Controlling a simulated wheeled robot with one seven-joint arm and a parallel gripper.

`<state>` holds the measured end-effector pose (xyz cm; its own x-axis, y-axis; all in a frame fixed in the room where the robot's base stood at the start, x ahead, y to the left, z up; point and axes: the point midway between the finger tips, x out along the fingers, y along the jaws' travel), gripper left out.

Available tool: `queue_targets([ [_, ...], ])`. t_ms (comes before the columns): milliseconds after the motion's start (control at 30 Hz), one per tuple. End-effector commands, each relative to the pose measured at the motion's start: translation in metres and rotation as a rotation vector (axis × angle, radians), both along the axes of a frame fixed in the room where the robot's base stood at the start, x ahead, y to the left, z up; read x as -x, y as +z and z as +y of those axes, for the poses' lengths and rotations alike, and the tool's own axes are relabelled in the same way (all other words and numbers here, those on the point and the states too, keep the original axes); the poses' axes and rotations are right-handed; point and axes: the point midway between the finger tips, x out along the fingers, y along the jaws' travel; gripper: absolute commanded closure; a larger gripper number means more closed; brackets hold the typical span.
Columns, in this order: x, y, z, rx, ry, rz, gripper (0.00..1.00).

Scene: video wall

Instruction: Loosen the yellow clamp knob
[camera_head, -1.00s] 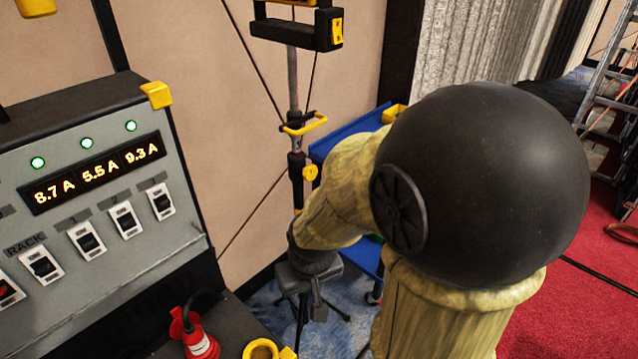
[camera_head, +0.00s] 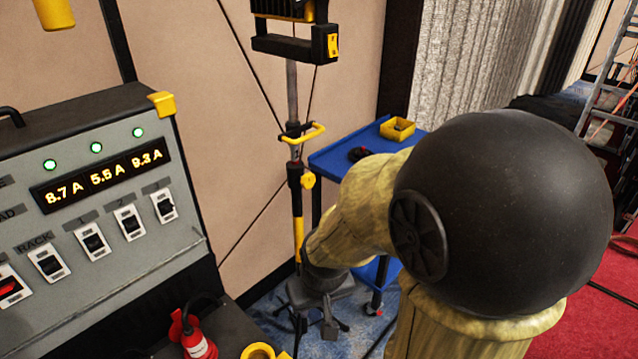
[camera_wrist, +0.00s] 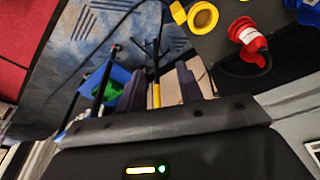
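The yellow clamp knob (camera_head: 308,180) sits on the right side of a dark collar on the upright stand pole (camera_head: 298,235) in the head view. The pole is black above and yellow below. My gripper (camera_head: 315,325) is low in the head view, below the knob and near the stand's dark base. In the wrist view my gripper (camera_wrist: 160,75) has its two dark fingers apart, with a gap between them. The yellow part of the pole (camera_wrist: 156,95) appears in line with that gap, beyond the fingers. I cannot make out the knob in the wrist view.
A power rack (camera_head: 100,240) with lit displays and switches stands at left. A red plug (camera_head: 197,342) is in front of it. A yellow handle (camera_head: 308,134) juts out above the knob.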

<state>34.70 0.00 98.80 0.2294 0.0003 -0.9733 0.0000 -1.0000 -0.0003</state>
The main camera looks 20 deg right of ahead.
Motion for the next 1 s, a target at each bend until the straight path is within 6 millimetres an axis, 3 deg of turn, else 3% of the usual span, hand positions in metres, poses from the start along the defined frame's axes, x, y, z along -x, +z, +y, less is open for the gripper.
queue_targets([
  [300, 0.000, 0.000, 0.000, 0.000, 0.000, 0.000, 0.64],
  [433, -0.001, -0.001, 0.000, -0.002, -0.007, 0.005, 0.38],
  [567, -0.007, -0.011, -0.002, -0.013, -0.044, 0.034, 0.36],
  [1000, -0.038, -0.092, 0.001, -0.240, -0.381, 0.248, 0.36],
])
